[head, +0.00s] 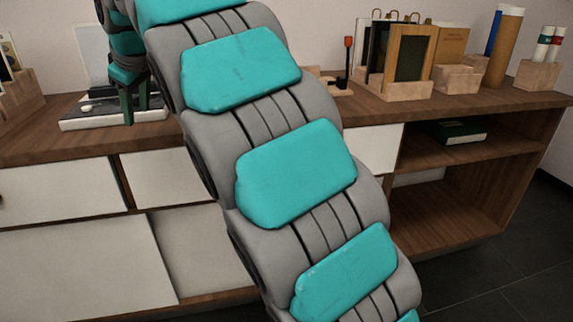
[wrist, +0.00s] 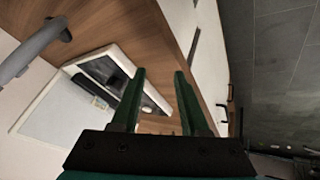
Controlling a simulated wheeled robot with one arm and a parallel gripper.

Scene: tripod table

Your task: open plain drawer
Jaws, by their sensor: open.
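A wooden sideboard (head: 60,148) has white drawer fronts under its top: a left one (head: 65,190), a middle one (head: 165,178) and a right one (head: 378,148). All look shut. I cannot tell which is the plain drawer; my arm hides much of the middle and right fronts. My gripper (head: 135,114) points down above the sideboard top at the left, in front of an open white-lidded box. In the wrist view my gripper (wrist: 159,74) has its two green fingers apart with nothing held between them. A pale front (wrist: 197,28) shows beyond the top's edge there.
The white box (head: 75,122) lies close to the fingers; it also shows in the wrist view (wrist: 118,58). Wooden stands and frames (head: 408,60), a tube (head: 502,45) and open shelves with a green book (head: 455,130) are at right. The dark floor (head: 500,270) is clear at right.

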